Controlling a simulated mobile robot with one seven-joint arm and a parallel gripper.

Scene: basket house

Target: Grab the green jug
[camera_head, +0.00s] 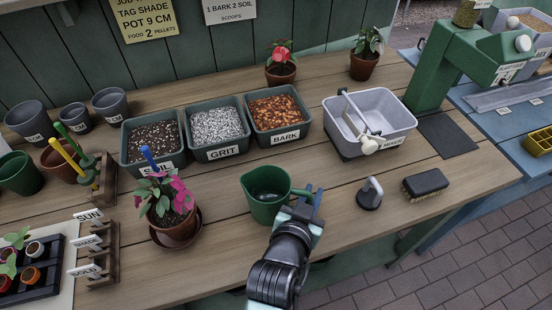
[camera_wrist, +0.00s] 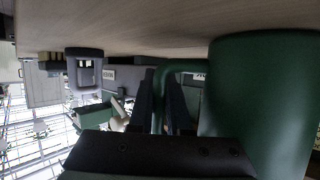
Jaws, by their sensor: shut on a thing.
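The green jug (camera_head: 266,191) stands upright on the wooden bench, in front of the grit and bark boxes. Its handle points to the right in the head view. My gripper (camera_head: 306,196) is at the jug's right side, shut on the handle. In the wrist view the jug's body (camera_wrist: 262,95) fills the right side. The jug's handle (camera_wrist: 178,66) passes between the two dark fingers (camera_wrist: 160,100) there. The jug seems to be on the bench, though its base is partly hidden by my arm.
Boxes of soil (camera_head: 151,138), grit (camera_head: 216,127) and bark (camera_head: 275,113) stand behind the jug. A pink-flowered pot (camera_head: 173,222) is to its left. A grey tamper (camera_head: 370,193) and a brush (camera_head: 425,184) lie to the right, with a grey mixer tub (camera_head: 345,141) behind. Bare bench lies between.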

